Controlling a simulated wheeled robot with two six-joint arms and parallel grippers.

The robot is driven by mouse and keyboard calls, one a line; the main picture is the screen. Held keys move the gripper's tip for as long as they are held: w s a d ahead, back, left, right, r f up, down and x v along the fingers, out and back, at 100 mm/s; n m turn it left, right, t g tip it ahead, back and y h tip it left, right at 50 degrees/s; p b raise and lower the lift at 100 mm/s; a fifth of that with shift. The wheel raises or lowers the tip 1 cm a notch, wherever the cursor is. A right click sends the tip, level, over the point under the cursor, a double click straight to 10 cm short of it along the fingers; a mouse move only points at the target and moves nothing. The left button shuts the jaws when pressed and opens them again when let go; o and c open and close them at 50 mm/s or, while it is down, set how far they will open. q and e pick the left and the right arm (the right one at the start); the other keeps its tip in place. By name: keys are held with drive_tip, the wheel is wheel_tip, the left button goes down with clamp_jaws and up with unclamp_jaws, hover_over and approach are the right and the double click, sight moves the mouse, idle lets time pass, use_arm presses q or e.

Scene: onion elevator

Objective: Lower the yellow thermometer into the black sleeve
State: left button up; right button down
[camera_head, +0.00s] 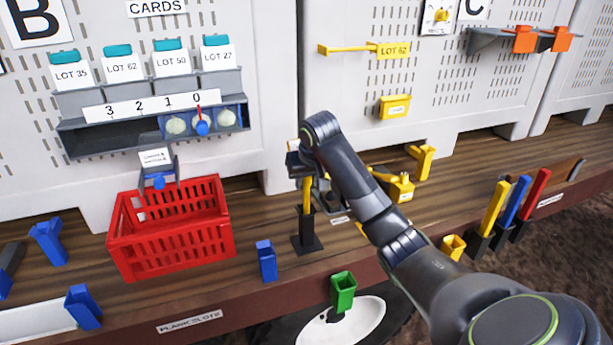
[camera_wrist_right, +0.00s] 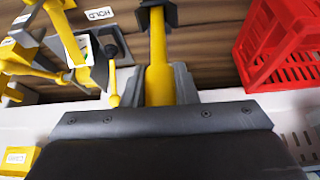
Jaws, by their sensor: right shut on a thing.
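The yellow thermometer (camera_head: 307,190) hangs upright from my right gripper (camera_head: 305,168). My right gripper is shut on its thicker upper part, and the thermometer also shows between the fingers in the right wrist view (camera_wrist_right: 158,52). The black sleeve (camera_head: 306,232) stands on a flat black base on the wooden bench, directly below the gripper. It also shows at the top of the right wrist view (camera_wrist_right: 172,14). The thermometer's lower end meets the sleeve's mouth; I cannot tell how deep it sits. My left gripper is not in view.
A red crate (camera_head: 170,235) stands left of the sleeve. A small blue holder (camera_head: 266,260) is near the bench's front edge. Yellow, blue and red handles (camera_head: 515,200) stand at right.

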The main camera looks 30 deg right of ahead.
drive_tip(key=shift+f+b, duration=0.4)
drive_tip(key=shift+f, duration=1.45)
drive_tip(key=c, duration=1.1)
unclamp_jaws()
drive_tip(key=shift+o, duration=0.2)
